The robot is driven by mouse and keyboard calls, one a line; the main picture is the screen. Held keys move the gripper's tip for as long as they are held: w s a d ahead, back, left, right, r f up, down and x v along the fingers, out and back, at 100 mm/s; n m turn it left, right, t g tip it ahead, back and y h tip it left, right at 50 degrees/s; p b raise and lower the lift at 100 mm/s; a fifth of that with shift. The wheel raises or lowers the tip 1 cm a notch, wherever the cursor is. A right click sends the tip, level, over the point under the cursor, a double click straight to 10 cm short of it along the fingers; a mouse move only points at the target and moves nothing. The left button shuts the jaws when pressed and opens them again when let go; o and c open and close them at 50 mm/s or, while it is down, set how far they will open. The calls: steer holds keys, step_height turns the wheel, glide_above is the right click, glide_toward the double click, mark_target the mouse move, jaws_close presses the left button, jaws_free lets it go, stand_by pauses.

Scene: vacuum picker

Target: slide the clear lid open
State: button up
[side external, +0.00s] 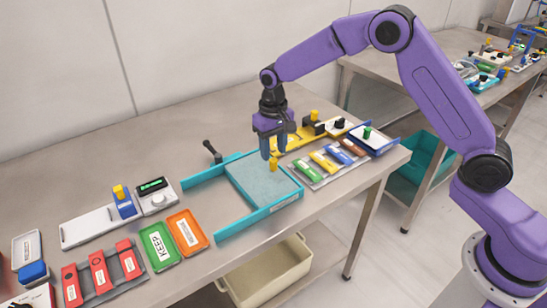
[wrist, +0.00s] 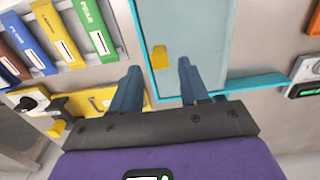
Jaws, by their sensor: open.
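The clear lid (side external: 258,183) is a pale bluish panel in a teal frame (side external: 238,228) with rails running out to the left on the table. It covers the right end of the frame. A yellow knob (side external: 273,164) stands on the lid near its back right part. In the wrist view, the lid (wrist: 205,30) and knob (wrist: 159,57) also show. My gripper (side external: 271,150) points down at the knob, with its blue fingers open and empty. In the wrist view, the knob appears between my fingertips (wrist: 159,70); whether they reach down around it I cannot tell.
Coloured labelled blocks (side external: 325,160) lie right of the lid, with a yellow fixture (side external: 300,138) behind them. A black-handled lever (side external: 211,150) stands behind the left rail. Green (side external: 159,246) and orange (side external: 187,232) trays lie at left. The table between the rails is clear.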

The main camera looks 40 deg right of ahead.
mark_target(273, 161)
steer(key=shift+f, duration=1.85)
jaws_close()
steer(key=a, duration=1.3)
steer(key=shift+a, duration=0.3)
jaws_free()
steer(key=shift+a, duration=0.1)
steer(key=shift+r, duration=0.15)
